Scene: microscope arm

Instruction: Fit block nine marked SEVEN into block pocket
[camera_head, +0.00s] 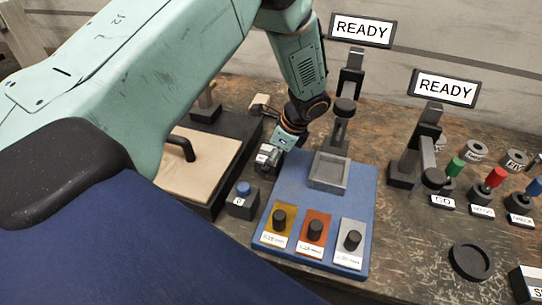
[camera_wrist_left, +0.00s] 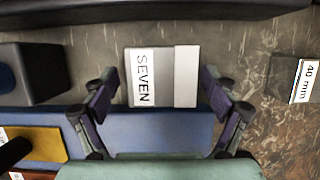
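The block marked SEVEN (camera_wrist_left: 185,78) is grey with a white label and lies just past the edge of the blue board (camera_wrist_left: 165,125) in the left wrist view. My left gripper (camera_wrist_left: 160,90) is open, its fingers on either side of the block with small gaps showing. In the head view my left gripper (camera_head: 268,160) is low beside the board's far left corner and mostly covers the block. The block pocket (camera_head: 330,172) is a grey square frame on the board, right of this gripper; it looks empty. My right gripper is not in view.
A box with a blue button (camera_head: 243,203) stands left of the board. Yellow, orange and grey plates (camera_head: 351,257) with black knobs fill its near side. Dark stands (camera_head: 340,130) rise behind the pocket. A wooden panel with a handle (camera_head: 205,165) is at left.

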